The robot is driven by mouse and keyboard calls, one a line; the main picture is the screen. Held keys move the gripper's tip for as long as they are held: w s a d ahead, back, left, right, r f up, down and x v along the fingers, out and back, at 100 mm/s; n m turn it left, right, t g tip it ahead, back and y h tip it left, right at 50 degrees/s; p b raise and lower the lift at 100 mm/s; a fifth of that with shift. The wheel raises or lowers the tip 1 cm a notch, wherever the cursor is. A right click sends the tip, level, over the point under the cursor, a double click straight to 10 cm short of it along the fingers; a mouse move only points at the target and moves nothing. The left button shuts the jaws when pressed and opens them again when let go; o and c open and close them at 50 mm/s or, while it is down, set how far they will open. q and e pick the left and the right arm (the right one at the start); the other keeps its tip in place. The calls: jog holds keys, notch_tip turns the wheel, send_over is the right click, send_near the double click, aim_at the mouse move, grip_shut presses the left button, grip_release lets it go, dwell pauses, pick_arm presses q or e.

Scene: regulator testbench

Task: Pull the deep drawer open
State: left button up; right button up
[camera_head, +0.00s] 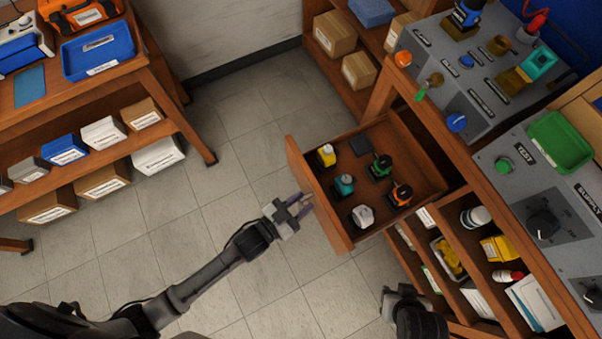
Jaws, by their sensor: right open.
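The deep drawer (318,198) is pulled out from the wooden bench, and its inside is in plain view. It holds several small knobbed parts, among them a yellow one (326,155), a teal one (344,185), a white one (363,215) and an orange one (400,194). My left gripper (304,202) is at the outer face of the drawer front. Its fingers reach the front panel, but the handle is hidden and I cannot tell whether they grip it. My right gripper (391,296) is open at the bottom, near the bench's lower shelves, partly hidden by its own arm.
The bench top carries a grey regulator panel (440,75) and a green tray (560,140). Open shelves (470,240) with bottles and boxes lie below. A wooden rack (150,75) with bins stands at upper left. The tiled floor (230,150) left of the drawer is clear.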

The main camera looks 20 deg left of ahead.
pick_arm(q)
jog(key=shift+o, duration=0.4)
jog(key=shift+s, duration=0.1)
jog(key=v, duration=1.3)
jog(key=shift+s+a, duration=0.25)
